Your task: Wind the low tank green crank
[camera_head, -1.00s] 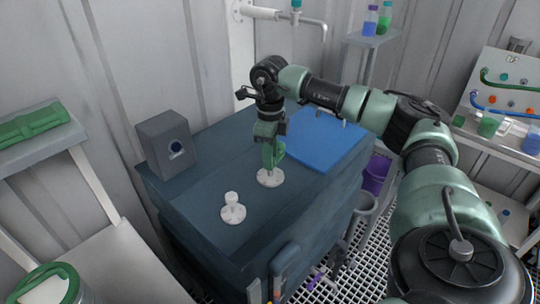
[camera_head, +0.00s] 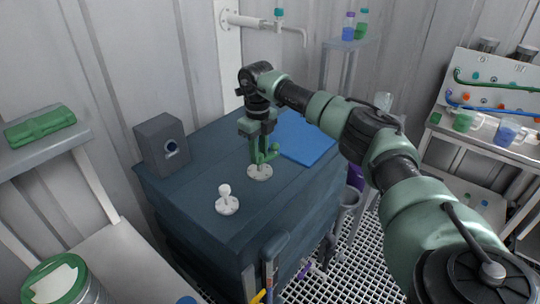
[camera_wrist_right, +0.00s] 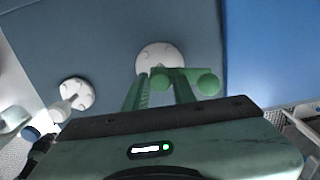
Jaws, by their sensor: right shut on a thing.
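The green crank (camera_head: 272,153) stands on a round white base on top of the low dark blue tank (camera_head: 190,205). My right gripper (camera_head: 258,160) points down over the base and is shut on the crank. In the right wrist view the crank's round green knob (camera_wrist_right: 208,83) sticks out to the right of my fingers (camera_wrist_right: 162,88), with the white base (camera_wrist_right: 160,55) behind them. The fingers are green too, so the exact part gripped is hard to tell. My left gripper is out of view.
A white knob on a disc (camera_head: 227,200) stands on the tank, front left of the crank. A grey box (camera_head: 162,146) stands at the tank's left edge. A blue panel (camera_head: 303,138) lies to the right. A wall pipe (camera_head: 250,22) is behind.

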